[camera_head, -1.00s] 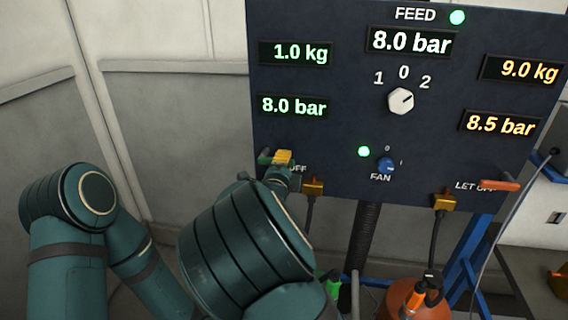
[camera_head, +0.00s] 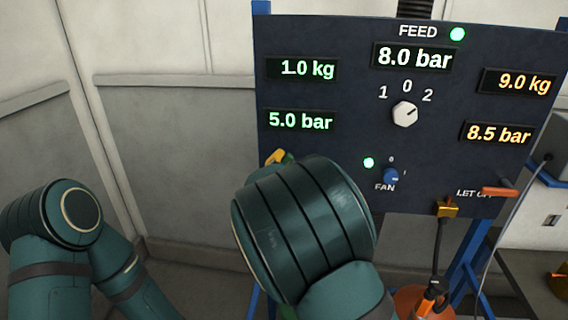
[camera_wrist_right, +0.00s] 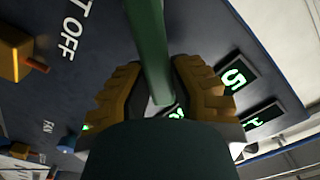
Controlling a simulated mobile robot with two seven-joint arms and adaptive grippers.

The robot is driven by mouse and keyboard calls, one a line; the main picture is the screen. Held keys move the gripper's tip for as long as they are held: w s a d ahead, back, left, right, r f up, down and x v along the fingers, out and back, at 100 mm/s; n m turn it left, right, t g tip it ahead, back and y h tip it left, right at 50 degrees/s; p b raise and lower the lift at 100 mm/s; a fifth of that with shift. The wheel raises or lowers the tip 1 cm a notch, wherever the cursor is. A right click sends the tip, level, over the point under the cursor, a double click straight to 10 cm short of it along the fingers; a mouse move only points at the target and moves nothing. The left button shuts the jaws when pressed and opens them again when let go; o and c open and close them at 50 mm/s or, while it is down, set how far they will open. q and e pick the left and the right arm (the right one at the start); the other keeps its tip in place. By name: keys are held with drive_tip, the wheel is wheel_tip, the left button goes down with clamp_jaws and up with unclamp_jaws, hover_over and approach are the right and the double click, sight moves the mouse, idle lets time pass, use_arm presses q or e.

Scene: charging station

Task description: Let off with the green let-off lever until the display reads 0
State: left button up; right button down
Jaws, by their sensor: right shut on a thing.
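The green let-off lever (camera_wrist_right: 150,40) runs between the yellow-padded fingers of my right gripper (camera_wrist_right: 160,95) in the right wrist view. The fingers are shut on it. In the head view only a yellow part of this gripper (camera_head: 277,157) shows at the panel's lower left; my own arm hides most of the lever and the gripper. The green pressure display (camera_head: 300,121) reads 5.0 bar, and the green weight display (camera_head: 302,69) above it reads 1.0 kg. My left gripper is not in view.
The dark panel (camera_head: 340,32) also carries a feed display (camera_head: 413,57) at 8.0 bar, a white selector knob (camera_head: 405,114), a blue fan knob (camera_head: 391,175) and orange displays. An orange lever (camera_head: 500,192) sits at the lower right, near a yellow hose fitting (camera_head: 447,207).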

drive_tip(key=n, duration=0.1)
drive_tip(key=a+r+n+p, duration=0.1)
drive_tip(key=n+p, duration=0.1)
drive_tip(key=shift+w+a+r+n, duration=0.2)
drive_tip(key=shift+a+r+n, duration=0.1)
drive_tip(key=shift+n, duration=0.1)
drive_tip(key=n+p, duration=0.1)
drive_tip(key=a+n+p, duration=0.1)
drive_tip(key=n, duration=0.1)
drive_tip(key=shift+w+a+r, duration=0.15)
drive_tip(key=shift+a+r, duration=0.05)
drive_tip(key=shift+w+a+n+p, duration=0.1)
drive_tip(key=shift+a+n+p, duration=0.4)
drive_tip(key=shift+n+p, duration=0.35)
drive_tip(key=shift+n, duration=0.25)
drive_tip(key=c, duration=0.8)
unclamp_jaws()
drive_tip(key=shift+f, duration=0.15)
drive_tip(key=shift+a, duration=0.1)
